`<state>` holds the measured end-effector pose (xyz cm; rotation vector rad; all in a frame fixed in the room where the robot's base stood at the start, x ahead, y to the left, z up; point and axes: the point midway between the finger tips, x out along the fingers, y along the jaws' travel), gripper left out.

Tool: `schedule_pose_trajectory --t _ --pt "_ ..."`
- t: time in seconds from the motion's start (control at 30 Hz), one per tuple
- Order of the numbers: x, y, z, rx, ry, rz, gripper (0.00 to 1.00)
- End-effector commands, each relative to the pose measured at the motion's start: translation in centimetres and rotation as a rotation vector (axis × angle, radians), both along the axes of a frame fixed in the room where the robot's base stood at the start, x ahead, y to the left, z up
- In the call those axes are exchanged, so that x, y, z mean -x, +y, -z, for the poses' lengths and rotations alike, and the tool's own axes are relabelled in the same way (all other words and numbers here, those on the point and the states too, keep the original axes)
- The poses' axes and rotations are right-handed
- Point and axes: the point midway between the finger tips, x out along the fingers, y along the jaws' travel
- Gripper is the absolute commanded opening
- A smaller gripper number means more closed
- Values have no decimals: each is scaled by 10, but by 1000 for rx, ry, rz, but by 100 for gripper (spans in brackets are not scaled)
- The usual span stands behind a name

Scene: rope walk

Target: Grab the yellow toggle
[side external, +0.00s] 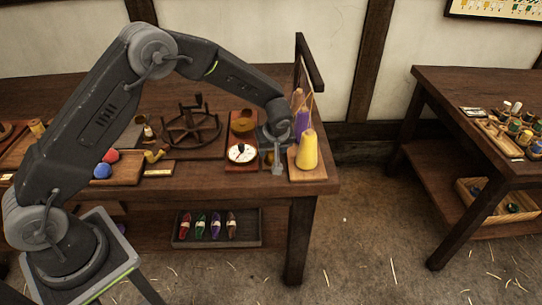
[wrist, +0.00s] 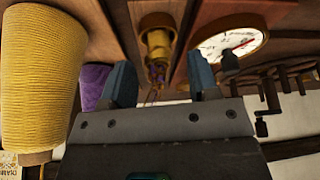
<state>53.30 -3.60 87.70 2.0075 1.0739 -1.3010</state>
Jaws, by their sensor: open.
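My gripper (side external: 277,163) is low over the right end of the workbench, between the yellow cone of cord and the white dial. In the wrist view its two blue-grey fingers (wrist: 160,78) are apart with nothing held. A yellow-brown piece (wrist: 158,43) shows beyond the gap between them, on a wooden block; I cannot tell whether it is the yellow toggle. In the side view a small brownish-yellow thing (side external: 269,158) shows beside the gripper, partly hidden. Another small yellow piece (side external: 154,155) lies farther left on the bench, its shape unclear.
The yellow cone (side external: 308,151) stands close to the right of my gripper, with a purple cone (side external: 301,125) behind it. The white dial (side external: 242,153) is close on the left.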

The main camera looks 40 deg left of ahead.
Motion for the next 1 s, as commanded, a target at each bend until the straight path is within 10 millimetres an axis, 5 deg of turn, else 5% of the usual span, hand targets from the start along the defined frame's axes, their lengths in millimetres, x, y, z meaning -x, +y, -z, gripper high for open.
schedule_pose_trajectory --t 0.13,0.43,1.0 --pt "-5 7 18 0 1 2 55" --pt "-6 9 22 0 0 1 55" --pt "-6 8 22 0 0 1 2"
